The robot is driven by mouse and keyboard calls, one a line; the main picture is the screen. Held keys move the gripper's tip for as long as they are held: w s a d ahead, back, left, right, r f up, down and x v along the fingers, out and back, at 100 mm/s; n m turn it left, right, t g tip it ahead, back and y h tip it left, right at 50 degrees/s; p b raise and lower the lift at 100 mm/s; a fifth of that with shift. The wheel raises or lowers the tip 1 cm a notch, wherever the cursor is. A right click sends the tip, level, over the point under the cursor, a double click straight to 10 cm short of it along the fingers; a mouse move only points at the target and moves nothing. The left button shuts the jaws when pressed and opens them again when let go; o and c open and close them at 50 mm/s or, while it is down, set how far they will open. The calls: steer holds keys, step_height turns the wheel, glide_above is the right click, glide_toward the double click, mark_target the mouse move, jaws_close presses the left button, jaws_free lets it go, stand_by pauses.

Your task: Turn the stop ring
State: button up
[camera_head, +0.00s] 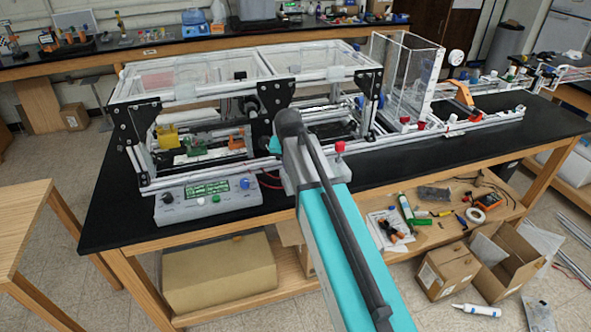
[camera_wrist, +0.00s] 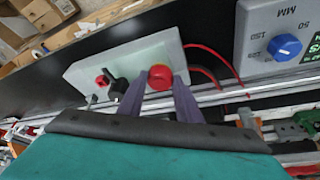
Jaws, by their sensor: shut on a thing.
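A round red knob, the stop ring (camera_wrist: 160,77), stands on a light grey box (camera_wrist: 120,62) in the wrist view. My gripper (camera_wrist: 160,85) has its two dark purple-grey fingers on either side of this red knob and is shut on it. The fingers hide part of its sides. In the camera_head view my turquoise arm covers most of the grey box (camera_head: 340,172), and the fingertips and held knob are hidden behind it.
Beside the held knob are a smaller red knob (camera_wrist: 102,80) and a black lever (camera_wrist: 118,87). Red cables (camera_wrist: 205,55) run from the box. A control panel (camera_head: 208,200) with a blue dial (camera_wrist: 284,46) is close by. The extrusion frame (camera_head: 150,185) rises behind.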

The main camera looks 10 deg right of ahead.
steer(key=shift+a+m+g+h, duration=0.1)
steer(key=shift+m+g+h, duration=0.2)
steer(key=shift+m, duration=0.5)
steer(key=o, duration=1)
steer(key=shift+o, duration=0.2)
steer(key=shift+r, duration=0.1)
steer(key=b+v, duration=0.3)
steer(key=v, duration=1)
steer(key=shift+s+r+b, duration=0.2)
steer(key=shift+b, duration=0.1)
steer(key=shift+a, duration=0.1)
